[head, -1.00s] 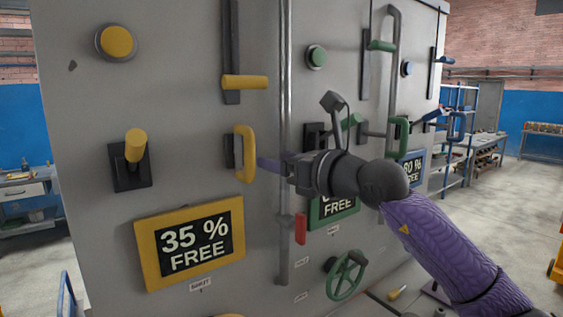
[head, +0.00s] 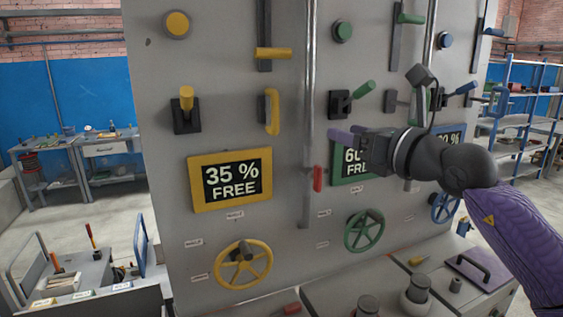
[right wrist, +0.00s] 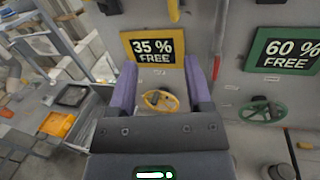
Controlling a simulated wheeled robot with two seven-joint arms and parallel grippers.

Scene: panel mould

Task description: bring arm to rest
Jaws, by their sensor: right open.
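My right gripper (head: 352,134) is in front of the grey panel (head: 235,120), pointing left, its purple fingers apart and empty. In the right wrist view the open fingers (right wrist: 160,88) frame the yellow handwheel (right wrist: 160,101), with a gap to the panel. In the head view my right arm comes in from the right and partly hides the green-framed 60 % sign (head: 349,178). The yellow-framed 35 % sign (head: 203,203) and the yellow handle (head: 272,112) are left of the gripper, clear of it. My left gripper is not in view.
The panel carries a yellow handwheel (head: 243,265), a green handwheel (head: 364,230), a red handle (head: 318,178) and several levers. A ledge with knobs and a black handle (head: 478,264) juts out below. A tool bin (head: 90,272) and workbench (head: 105,148) stand at the left.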

